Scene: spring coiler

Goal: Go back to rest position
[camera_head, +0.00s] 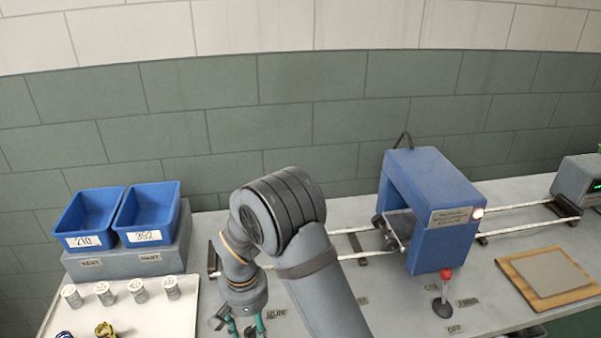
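My arm reaches in from the bottom of the head view, bends at the elbow and points down. My gripper (246,327) hangs low over the bench, just right of the white tray, and sits at the bottom edge of the picture. Parts of its teal fingers show apart from each other, but the fingertips are cut off. I cannot tell whether it is open or whether anything is between the fingers.
Blue bins (90,217) and (148,212) stand on a grey block. The white tray (150,318) holds several small cylinders. The blue coiler machine (440,195) straddles a rail (347,231). A red-knobbed lever (445,290) and a wooden board (549,276) are right.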

